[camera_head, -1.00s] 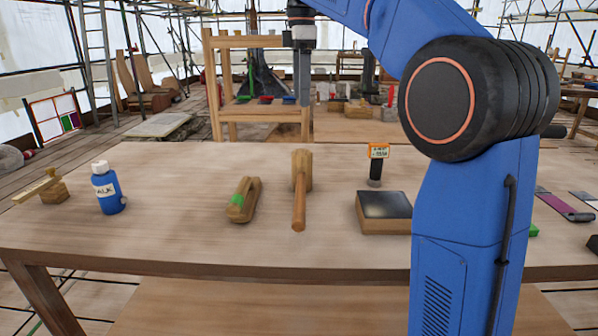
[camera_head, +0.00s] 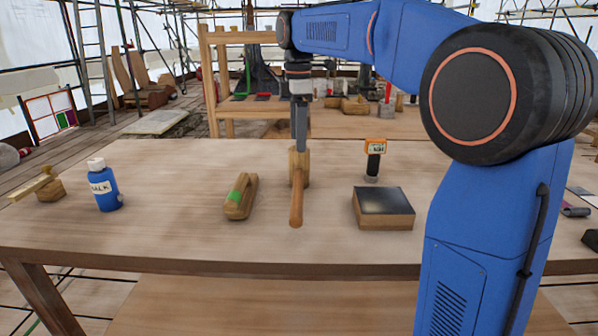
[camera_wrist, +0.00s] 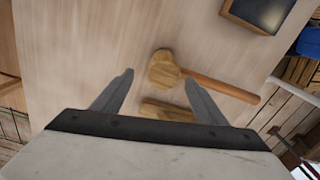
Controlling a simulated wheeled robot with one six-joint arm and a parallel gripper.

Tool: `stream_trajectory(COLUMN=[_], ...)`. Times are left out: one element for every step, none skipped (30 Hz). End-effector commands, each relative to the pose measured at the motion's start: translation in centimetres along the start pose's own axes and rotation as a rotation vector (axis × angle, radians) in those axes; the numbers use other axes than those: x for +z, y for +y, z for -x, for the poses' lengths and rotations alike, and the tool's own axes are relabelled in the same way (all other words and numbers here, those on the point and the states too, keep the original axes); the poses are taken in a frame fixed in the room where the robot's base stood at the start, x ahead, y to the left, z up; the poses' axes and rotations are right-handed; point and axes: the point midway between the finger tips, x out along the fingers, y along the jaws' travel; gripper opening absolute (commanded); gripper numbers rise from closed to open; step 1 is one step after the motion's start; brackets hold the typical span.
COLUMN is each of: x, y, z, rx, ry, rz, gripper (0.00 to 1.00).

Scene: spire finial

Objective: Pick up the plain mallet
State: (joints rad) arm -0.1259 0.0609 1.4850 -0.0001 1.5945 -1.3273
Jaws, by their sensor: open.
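The plain mallet (camera_head: 297,207) lies on the wooden table, its thick wooden head toward the back and its orange-brown handle toward the front edge. In the wrist view its round head (camera_wrist: 164,70) shows beyond and between my fingertips, with the handle (camera_wrist: 222,87) running right. My gripper (camera_head: 300,146) points down above and just behind the mallet head in the head view and overlaps its top; I cannot tell the exact gap. In the wrist view my gripper (camera_wrist: 158,80) is open with nothing between its fingers.
A wooden tool with a green band (camera_head: 240,196) lies just left of the mallet. A dark-topped block (camera_head: 383,208) and an orange-labelled tool (camera_head: 374,160) are to the right. A blue chalk bottle (camera_head: 104,187) and a small wooden tool (camera_head: 44,186) stand left. The table front is clear.

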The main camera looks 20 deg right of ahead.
Motion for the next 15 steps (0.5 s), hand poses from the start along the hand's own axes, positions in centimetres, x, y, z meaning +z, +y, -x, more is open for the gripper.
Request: stream_trajectory(x=[0.0,0.0,0.0,0.0,0.0,0.0,0.0,0.0,0.0,0.0,0.0,0.0,0.0,0.0,0.0], y=[-0.2,-0.4,-0.5,-0.6,-0.7,-0.8,-0.7,-0.7,-0.7,-0.7,-0.7,-0.7,-0.7,-0.7,-0.7], z=[-0.6,-1.0,-1.5,-2.0,-2.4,-2.9,-3.3,-3.6,-4.0,-4.2,-4.4,-4.6,-4.6,-4.7,-4.7], rx=[-0.003,-0.003,-0.002,-0.003,-0.003,-0.003,-0.002,-0.002,-0.002,-0.002,-0.001,-0.001,-0.001,-0.001,-0.001], ry=[-0.001,-0.001,-0.001,-0.001,-0.001,-0.001,-0.001,-0.001,-0.001,-0.001,0.000,0.000,0.000,0.000,0.000], rz=[0.000,0.000,0.000,0.000,0.000,0.000,0.000,0.000,0.000,0.000,0.000,0.000,0.000,0.000,0.000], gripper=[0.66,0.66,0.66,0.66,0.66,0.66,0.66,0.66,0.66,0.66,0.66,0.66,0.66,0.66,0.66])
